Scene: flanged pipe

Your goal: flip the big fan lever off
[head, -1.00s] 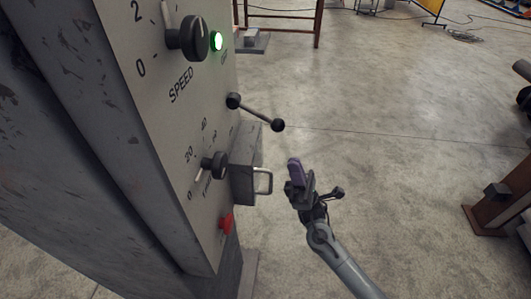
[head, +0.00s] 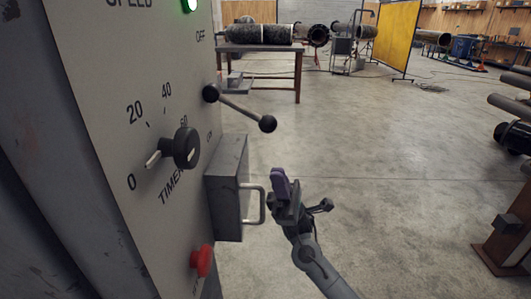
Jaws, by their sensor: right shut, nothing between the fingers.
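The lever (head: 240,108) is a metal rod with black ball ends. It sticks out from the right side of the grey control panel (head: 105,90), sloping down to the right, under an OFF label. My right gripper (head: 281,186) is shut and empty. It is below and right of the lever's outer ball, apart from it, just right of the box handle. My left gripper is not in view.
A grey box (head: 228,190) with a metal handle (head: 256,204) juts from the panel below the lever. The panel also carries a timer knob (head: 186,148), a red button (head: 201,261) and a lit green lamp (head: 189,4).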

